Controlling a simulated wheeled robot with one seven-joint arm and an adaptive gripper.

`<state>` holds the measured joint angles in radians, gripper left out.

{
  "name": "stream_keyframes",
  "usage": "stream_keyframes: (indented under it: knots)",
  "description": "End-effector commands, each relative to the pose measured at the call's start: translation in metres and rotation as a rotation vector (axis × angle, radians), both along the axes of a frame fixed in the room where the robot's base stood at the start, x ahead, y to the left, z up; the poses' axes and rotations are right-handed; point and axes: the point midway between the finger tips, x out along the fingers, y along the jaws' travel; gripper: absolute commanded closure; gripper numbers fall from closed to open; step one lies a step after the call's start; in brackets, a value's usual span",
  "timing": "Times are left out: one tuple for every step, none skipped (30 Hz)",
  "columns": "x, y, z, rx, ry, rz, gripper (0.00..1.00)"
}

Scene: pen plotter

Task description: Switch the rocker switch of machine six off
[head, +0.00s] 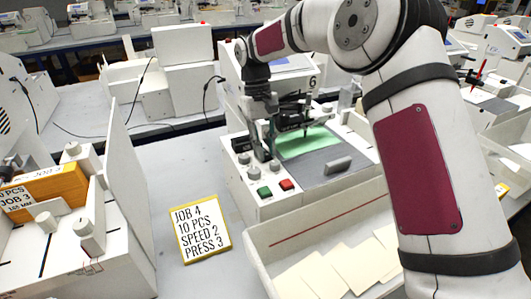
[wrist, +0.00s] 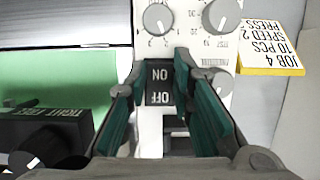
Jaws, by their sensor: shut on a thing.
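Machine six (head: 312,82), a white plotter with a "6" on its front, stands in the middle of the head view. Its rocker switch (wrist: 160,82) is black with white ON and OFF lettering, seen in the wrist view. It sits on the white control panel among grey knobs (wrist: 158,18). My gripper (wrist: 159,74) has its green-padded fingers on either side of the rocker switch, shut on it. In the head view my gripper (head: 266,146) is lowered over the panel's left part and hides the switch. I cannot tell which half of the rocker is pressed in.
A green button (head: 264,192) and a red button (head: 286,185) are on the machine's front. A job card (head: 201,229) lies on the table to the left. A white tray (head: 262,258) with cream sheets stands in front. A black clamp bar (wrist: 45,125) is close to my gripper.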

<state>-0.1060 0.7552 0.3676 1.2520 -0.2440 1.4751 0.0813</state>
Motion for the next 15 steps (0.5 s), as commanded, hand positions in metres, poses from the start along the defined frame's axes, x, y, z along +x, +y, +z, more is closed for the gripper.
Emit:
stream_keyframes:
  knots:
    - [0.0032, 0.0004, -0.0032, -0.005, 0.009, 0.0, 1.0]
    - [0.0033, 0.0003, -0.0026, -0.007, 0.014, -0.001, 1.0]
    - [0.003, 0.0001, -0.0018, -0.01, 0.022, -0.001, 1.0]
    - [0.0028, 0.0, -0.0014, -0.011, 0.026, -0.002, 1.0]
    - [0.0026, 0.0, -0.001, -0.012, 0.027, -0.002, 1.0]
    - [0.0023, 0.0, -0.0004, -0.013, 0.03, -0.001, 1.0]
    - [0.0021, -0.0001, -0.0002, -0.013, 0.031, -0.001, 1.0]
    - [0.002, -0.0001, 0.0001, -0.014, 0.031, -0.002, 1.0]
    - [0.0019, -0.0002, 0.0002, -0.014, 0.031, -0.002, 1.0]
    - [0.0018, -0.0001, 0.0004, -0.014, 0.031, -0.001, 1.0]
    - [0.0018, -0.0002, 0.0005, -0.014, 0.031, -0.001, 1.0]
    - [0.0017, -0.0002, 0.0005, -0.014, 0.03, -0.001, 1.0]
    - [0.0017, -0.0001, 0.0006, -0.014, 0.03, -0.001, 1.0]
    - [0.0017, -0.0001, 0.0006, -0.014, 0.03, -0.001, 1.0]
    - [0.0017, -0.0001, 0.0006, -0.014, 0.03, -0.001, 0.72]
